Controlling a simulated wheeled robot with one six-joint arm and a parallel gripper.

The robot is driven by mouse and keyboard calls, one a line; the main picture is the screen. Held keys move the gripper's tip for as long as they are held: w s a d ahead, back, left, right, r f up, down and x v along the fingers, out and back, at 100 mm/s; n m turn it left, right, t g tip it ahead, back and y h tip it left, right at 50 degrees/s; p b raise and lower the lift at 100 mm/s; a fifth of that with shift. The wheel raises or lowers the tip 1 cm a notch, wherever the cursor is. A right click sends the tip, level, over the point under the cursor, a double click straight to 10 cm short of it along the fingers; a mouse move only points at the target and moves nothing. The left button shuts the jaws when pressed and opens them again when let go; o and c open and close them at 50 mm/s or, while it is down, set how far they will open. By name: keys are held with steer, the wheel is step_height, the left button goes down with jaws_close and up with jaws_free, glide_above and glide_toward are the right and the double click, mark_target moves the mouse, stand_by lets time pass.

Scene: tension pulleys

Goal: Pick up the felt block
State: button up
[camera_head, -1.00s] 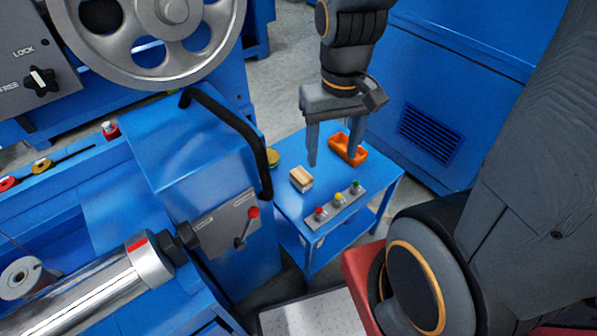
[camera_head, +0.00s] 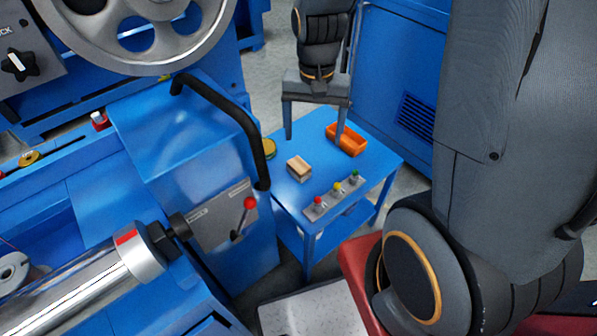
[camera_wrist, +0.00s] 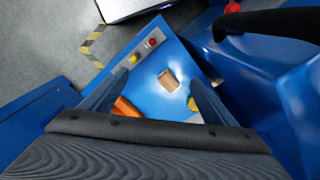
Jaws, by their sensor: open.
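The felt block (camera_head: 299,168) is a small block with a tan top and a greyer lower part. It lies on the blue table (camera_head: 283,203), between the orange bin and the button strip. In the wrist view the block (camera_wrist: 169,81) shows between and beyond my two fingers. My gripper (camera_head: 313,141) is open and empty, with its fingers pointing down above the table, behind the block in the head view. The fingers look apart from the block. In the wrist view my gripper (camera_wrist: 150,92) has its fingers spread wide.
An orange bin (camera_head: 346,141) stands on the table's back right. A strip with red, yellow and green buttons (camera_head: 335,194) runs along the front edge. A round yellowish item (camera_head: 269,147) sits at the left, near the blue machine's black handle (camera_head: 228,115). A blue cabinet (camera_head: 393,80) stands behind.

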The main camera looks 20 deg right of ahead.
mark_target(299, 164)
steer(key=w+f+m+b, duration=0.1)
steer(key=w+f+m, duration=0.1)
steer(key=w+f, duration=0.2)
steer(key=w+f+m+b, duration=0.1)
steer(key=w+f+m, duration=0.2)
steer(key=f, duration=0.5)
steer(key=w+f+m+b, duration=0.1)
steer(key=w+f+m, duration=0.2)
steer(key=f, duration=0.3)
steer(key=shift+w+d+f+b, duration=0.1)
steer(key=shift+w+b, duration=0.1)
steer(key=shift+w, duration=0.25)
steer(key=shift+w+d+f+b, duration=0.1)
steer(key=shift+w+b, duration=0.05)
steer(key=shift+w, duration=0.3)
step_height(299, 164, down, 2)
steer(key=shift+f, duration=0.15)
steer(key=shift+s+a+f, duration=0.1)
steer(key=shift+f, duration=1.35)
steer(key=shift+s+a+f, duration=0.1)
steer(key=shift+f, duration=1.3)
steer(key=c, duration=1.2)
steer(key=shift+r, duration=0.1)
step_height(299, 164, up, 10)
steer(key=shift+f, duration=0.1)
